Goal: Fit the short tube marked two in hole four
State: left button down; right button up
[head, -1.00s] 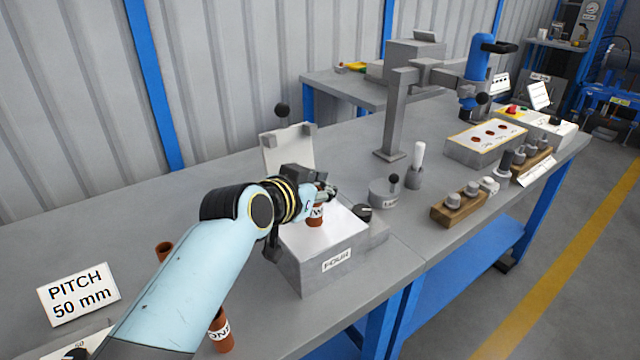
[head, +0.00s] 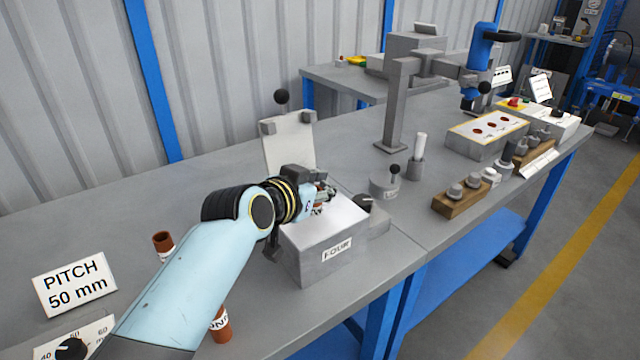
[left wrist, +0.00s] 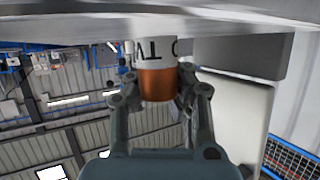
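My left gripper (head: 325,192) is shut on a short copper-brown tube with a white label, marked TWO in the left wrist view (left wrist: 158,85). The tube (head: 317,209) is at the top of the grey block labelled FOUR (head: 318,262). Only a small part of the tube shows below the fingers in the head view. In the left wrist view its label end meets the edge of a grey surface. The hole itself is hidden, so I cannot tell how deep the tube sits in it. My right gripper is not in view.
A tube marked ONE (head: 220,326) and another brown tube (head: 163,242) stand near my left arm. A white panel (head: 289,143) rises behind the block. A PITCH 50 mm sign (head: 76,284) is at left.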

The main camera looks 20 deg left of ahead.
pick_arm(q)
jog(key=shift+f+b, duration=0.6)
jog(key=shift+f, duration=0.25)
jog(key=c, duration=1.2)
grip_release()
jog(key=shift+c, duration=0.2)
jog(key=shift+s, duration=0.1)
jog(key=v, duration=1.1)
jog(key=shift+s+r, duration=0.3)
jog(key=shift+s, duration=0.05)
